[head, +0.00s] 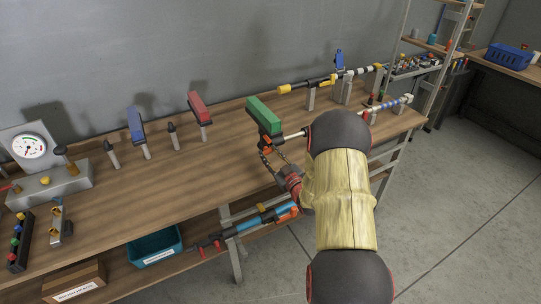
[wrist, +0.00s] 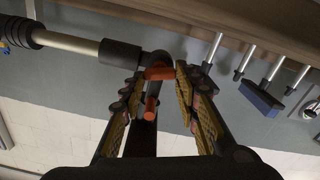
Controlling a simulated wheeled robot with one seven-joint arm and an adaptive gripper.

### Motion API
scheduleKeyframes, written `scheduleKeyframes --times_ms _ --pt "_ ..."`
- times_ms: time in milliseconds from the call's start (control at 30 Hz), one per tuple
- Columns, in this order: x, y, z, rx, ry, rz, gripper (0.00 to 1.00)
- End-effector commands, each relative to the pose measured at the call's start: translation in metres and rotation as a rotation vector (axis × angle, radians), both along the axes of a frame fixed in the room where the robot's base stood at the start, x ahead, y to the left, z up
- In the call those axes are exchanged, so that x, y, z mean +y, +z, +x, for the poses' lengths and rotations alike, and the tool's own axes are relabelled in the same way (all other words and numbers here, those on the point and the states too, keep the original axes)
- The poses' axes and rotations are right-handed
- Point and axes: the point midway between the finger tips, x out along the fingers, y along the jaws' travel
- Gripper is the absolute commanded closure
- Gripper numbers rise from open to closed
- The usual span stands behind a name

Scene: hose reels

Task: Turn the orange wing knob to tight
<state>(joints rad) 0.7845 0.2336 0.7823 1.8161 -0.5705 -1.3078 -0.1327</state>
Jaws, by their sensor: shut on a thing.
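The orange wing knob (head: 266,141) shows in the head view just below a green block (head: 263,115) on the bench, partly covered by my gripper. In the wrist view the orange knob (wrist: 159,73) lies between the two fingers, against a dark fitting (wrist: 125,53) with a metal rod. My gripper (head: 271,158) reaches up to the knob from the front edge of the bench. In the wrist view my gripper (wrist: 160,88) has a finger on each side of the knob and is shut on it. The exact finger contact is hard to see. No tight mark is readable.
Red (head: 199,106) and blue (head: 136,125) blocks on posts stand to the left on the wooden bench (head: 190,165). A gauge unit (head: 30,147) is at the far left. Striped rods on stands are behind my arm at right. A teal bin (head: 155,249) sits on the lower shelf.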

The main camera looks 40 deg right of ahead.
Motion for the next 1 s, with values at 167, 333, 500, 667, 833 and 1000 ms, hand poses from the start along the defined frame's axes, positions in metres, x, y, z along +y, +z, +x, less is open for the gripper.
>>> scheduleKeyframes --times_ms 167,333,500,667,833,1000 --pt "0.0000 -0.0001 -0.0001 -0.003 0.000 0.014 0.94" --pt "-0.0003 0.0002 -0.0002 -0.016 0.000 0.065 0.94" --pt "-0.0012 0.0008 -0.0002 -0.041 0.000 0.171 0.94" --pt "-0.0020 0.0011 -0.0004 -0.074 0.000 0.308 0.94" --pt "-0.0029 0.0009 -0.0008 -0.112 0.000 0.466 0.94" --pt "-0.0037 0.0009 -0.0010 -0.150 0.000 0.623 0.94"
